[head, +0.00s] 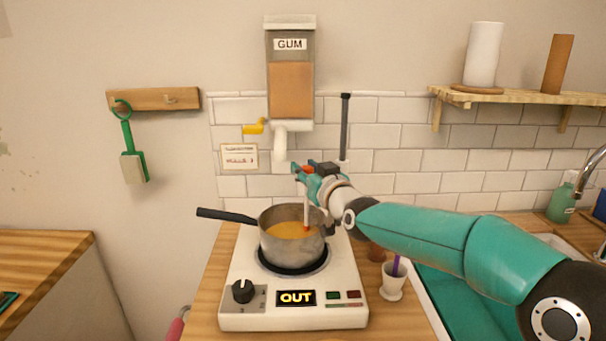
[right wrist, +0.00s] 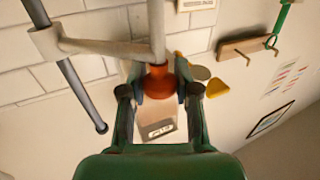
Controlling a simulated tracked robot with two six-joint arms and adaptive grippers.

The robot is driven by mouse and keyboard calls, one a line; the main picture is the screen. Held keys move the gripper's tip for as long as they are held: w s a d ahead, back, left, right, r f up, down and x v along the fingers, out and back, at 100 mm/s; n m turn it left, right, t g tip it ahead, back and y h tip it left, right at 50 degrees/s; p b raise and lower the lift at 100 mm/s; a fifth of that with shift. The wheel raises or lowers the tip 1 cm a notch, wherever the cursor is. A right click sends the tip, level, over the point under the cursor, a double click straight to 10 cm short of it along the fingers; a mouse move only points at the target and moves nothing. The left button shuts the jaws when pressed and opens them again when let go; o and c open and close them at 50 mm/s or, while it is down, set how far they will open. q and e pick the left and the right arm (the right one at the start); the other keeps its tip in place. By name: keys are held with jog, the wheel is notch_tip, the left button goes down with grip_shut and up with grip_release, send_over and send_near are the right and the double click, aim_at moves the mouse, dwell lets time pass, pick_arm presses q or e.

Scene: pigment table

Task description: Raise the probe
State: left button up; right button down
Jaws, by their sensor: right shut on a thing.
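My right gripper (head: 306,171) is shut on the probe's red-orange collar (right wrist: 158,82), which shows between the fingers in the right wrist view (right wrist: 159,92). A pale side arm (right wrist: 100,46) links the rod to a dark upright pole (head: 344,125). My left gripper is not in view.
The pot stands on the white hot plate (head: 240,318), its handle pointing left. The gum dispenser (head: 290,55) hangs on the wall above, its spout close to my right gripper. A white cup (head: 393,286) stands right of the plate. A shelf (head: 515,97) is at upper right.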

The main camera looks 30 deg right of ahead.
notch_tip(320, 180, up, 16)
jog(key=p, duration=1)
jog(key=shift+f+p, duration=0.15)
jog(key=shift+p, duration=0.15)
jog(key=c, duration=0.9)
grip_release()
jog(key=shift+c, duration=0.2)
jog(key=shift+o, duration=0.5)
jog(key=shift+f, duration=0.1)
jog(key=shift+s, duration=0.1)
jog(key=s, duration=1.1)
jog(key=shift+s+a, duration=0.3)
jog(key=shift+s, duration=0.05)
